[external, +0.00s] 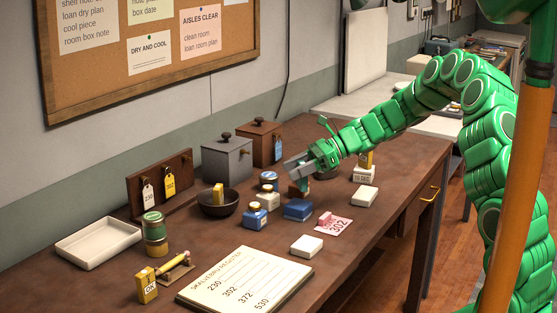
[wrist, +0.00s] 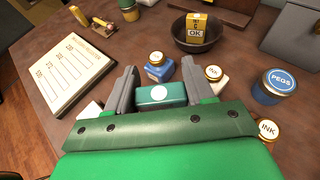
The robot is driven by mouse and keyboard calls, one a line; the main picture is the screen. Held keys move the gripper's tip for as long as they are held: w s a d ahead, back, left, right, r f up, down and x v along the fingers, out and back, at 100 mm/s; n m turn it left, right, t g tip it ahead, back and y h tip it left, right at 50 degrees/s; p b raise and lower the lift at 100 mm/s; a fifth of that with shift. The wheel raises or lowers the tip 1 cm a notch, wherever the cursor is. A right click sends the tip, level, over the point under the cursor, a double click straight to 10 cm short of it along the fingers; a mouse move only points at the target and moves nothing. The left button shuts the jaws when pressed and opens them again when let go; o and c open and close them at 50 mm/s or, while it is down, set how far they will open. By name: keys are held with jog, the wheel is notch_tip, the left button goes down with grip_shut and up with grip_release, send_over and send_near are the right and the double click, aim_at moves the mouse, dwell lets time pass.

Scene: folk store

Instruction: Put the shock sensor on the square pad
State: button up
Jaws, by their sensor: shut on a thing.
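My gripper (external: 292,170) is over the middle of the wooden counter. In the wrist view its two grey fingers (wrist: 160,70) are shut on a small teal box with a white round mark, which I take as the shock sensor (wrist: 160,95). Only a little of it shows below the fingers in the external view. I cannot tell for sure which thing is the square pad. A dark blue block (external: 297,210) lies just below my gripper; flat white blocks lie nearer the front (external: 306,245) and to the right (external: 364,197).
A blue bottle (external: 255,217) and a bowl with a yellow box (external: 217,207) stand left of my gripper. A register sheet (external: 246,283), a white tray (external: 97,243) and stacked tins (external: 154,235) are further left.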

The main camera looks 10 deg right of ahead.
jog(key=shift+w+a+f, duration=0.25)
jog(key=shift+w+f, duration=0.4)
jog(key=shift+f, duration=1.7)
jog(key=shift+f, duration=0.15)
jog(key=o, duration=1.1)
jog(key=shift+c, duration=0.2)
